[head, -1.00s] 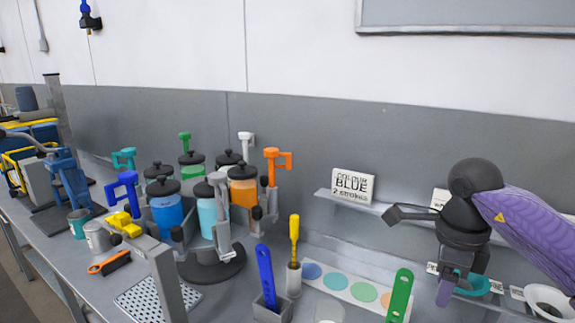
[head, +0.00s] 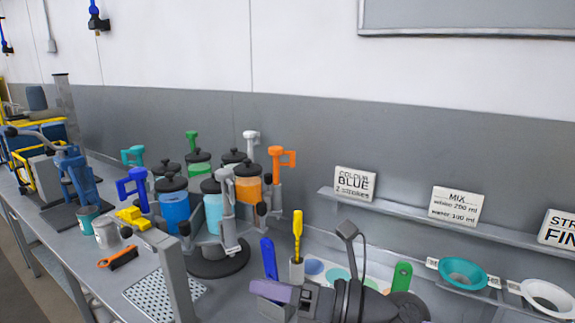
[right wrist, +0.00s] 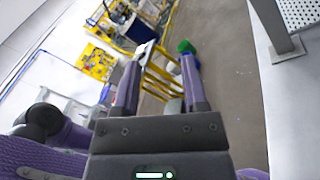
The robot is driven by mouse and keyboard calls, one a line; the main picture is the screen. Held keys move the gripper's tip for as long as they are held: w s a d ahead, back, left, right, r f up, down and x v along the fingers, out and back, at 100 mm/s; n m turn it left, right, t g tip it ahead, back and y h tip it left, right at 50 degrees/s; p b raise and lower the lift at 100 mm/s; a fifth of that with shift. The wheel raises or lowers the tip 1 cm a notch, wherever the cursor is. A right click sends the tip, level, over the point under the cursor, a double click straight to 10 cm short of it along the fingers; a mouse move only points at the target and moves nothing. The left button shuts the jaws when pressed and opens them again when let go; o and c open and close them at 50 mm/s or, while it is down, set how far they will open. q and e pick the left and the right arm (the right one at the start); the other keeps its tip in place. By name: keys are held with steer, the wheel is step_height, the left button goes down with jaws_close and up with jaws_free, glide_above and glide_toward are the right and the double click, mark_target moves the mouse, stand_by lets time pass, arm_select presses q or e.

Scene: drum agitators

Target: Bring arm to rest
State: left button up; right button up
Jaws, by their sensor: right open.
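My right gripper (head: 299,257) is at the lower middle of the head view, above the front of the bench. My left gripper is not in view.
A carousel of lidded jars (head: 214,214) stands left of the gripper. A blue-handled tool (head: 268,258) and a yellow-handled tool (head: 297,235) stand close to it. Teal (head: 463,273) and white (head: 547,297) funnels sit at right.

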steer(key=w+d+f+m+t+h, duration=0.1)
steer(key=d+m+t+h, duration=0.35)
steer(key=m+t, duration=0.55)
steer(key=w+d+m+t+h, duration=0.1)
steer(key=d+m+t+h, duration=0.3)
steer(key=m, duration=1)
steer(key=s+d+f+m+g+h, duration=0.4)
steer(key=d+f+m+h, duration=0.3)
steer(key=f+m+h, duration=0.4)
steer(key=s+d+f+m+g+y, duration=0.1)
steer(key=s+f+m+g, duration=0.2)
steer(key=s+f+g, duration=0.45)
steer(key=s+f+m+g+y, duration=0.1)
steer(key=s+f+m+g, duration=0.25)
steer(key=s, duration=0.75)
step_height(320, 180, down, 24)
steer(key=s+g+b, duration=0.1)
steer(key=g+b, duration=0.1)
steer(key=b, duration=0.5)
steer(key=s+d+f+b, duration=0.1)
steer(key=s+f+b, duration=0.2)
steer(key=s+f, duration=0.4)
steer(key=s+d+f+n+g+b, duration=0.1)
steer(key=s+f+b, duration=0.3)
steer(key=s+f, duration=0.4)
step_height(320, 180, down, 4)
steer(key=shift+d+f+h, duration=0.25)
steer(key=shift+d+h, duration=0.1)
steer(key=shift+d, duration=0.35)
